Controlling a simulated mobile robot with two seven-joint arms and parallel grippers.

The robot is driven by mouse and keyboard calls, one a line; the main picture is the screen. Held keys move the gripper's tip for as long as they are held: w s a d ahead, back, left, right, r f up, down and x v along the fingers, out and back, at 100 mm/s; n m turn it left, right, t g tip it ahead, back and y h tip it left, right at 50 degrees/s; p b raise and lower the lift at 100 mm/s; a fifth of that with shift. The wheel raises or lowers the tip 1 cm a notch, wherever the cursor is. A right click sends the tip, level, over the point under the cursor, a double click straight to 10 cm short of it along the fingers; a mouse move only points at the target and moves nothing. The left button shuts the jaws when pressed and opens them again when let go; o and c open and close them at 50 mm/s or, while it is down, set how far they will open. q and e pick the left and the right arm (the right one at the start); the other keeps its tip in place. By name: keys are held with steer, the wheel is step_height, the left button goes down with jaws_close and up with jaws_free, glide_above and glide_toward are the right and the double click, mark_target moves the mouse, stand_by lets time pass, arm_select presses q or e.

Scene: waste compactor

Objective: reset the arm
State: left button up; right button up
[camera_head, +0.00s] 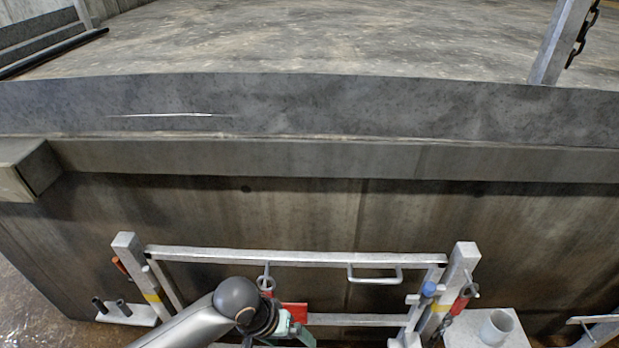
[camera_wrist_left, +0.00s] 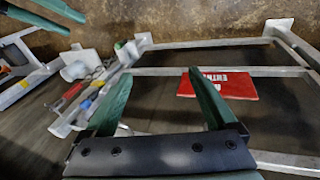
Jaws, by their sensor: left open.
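My left arm comes up from the bottom of the head view, and its gripper (camera_head: 288,336) is only partly in view at the bottom edge, in front of a metal barrier frame (camera_head: 300,257). In the left wrist view my left gripper (camera_wrist_left: 160,82) is open, with its two green fingers apart and nothing between them. Part of the barrier and its red sign (camera_wrist_left: 230,84) with white letters lie beyond the fingers. My right gripper (camera_wrist_left: 76,27) shows at the top left of the left wrist view, its two green fingers apart and empty.
The barrier has a handle (camera_head: 375,278), and a red sign (camera_head: 294,312) sits low behind my arm. A white cup-like holder (camera_head: 497,328) stands on a bracket at the lower right. A large concrete-like wall (camera_head: 250,215) with a wide ledge fills the background.

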arm_select(q)
steer(key=s+a+f+t+y, duration=0.1)
steer(key=s+a+f+t, duration=0.7)
steer(key=a, duration=0.4)
steer(key=shift+s+a+f+m, duration=0.3)
steer(key=shift+s+a+f, duration=0.1)
steer(key=shift+s, duration=0.25)
stand_by(1.4)
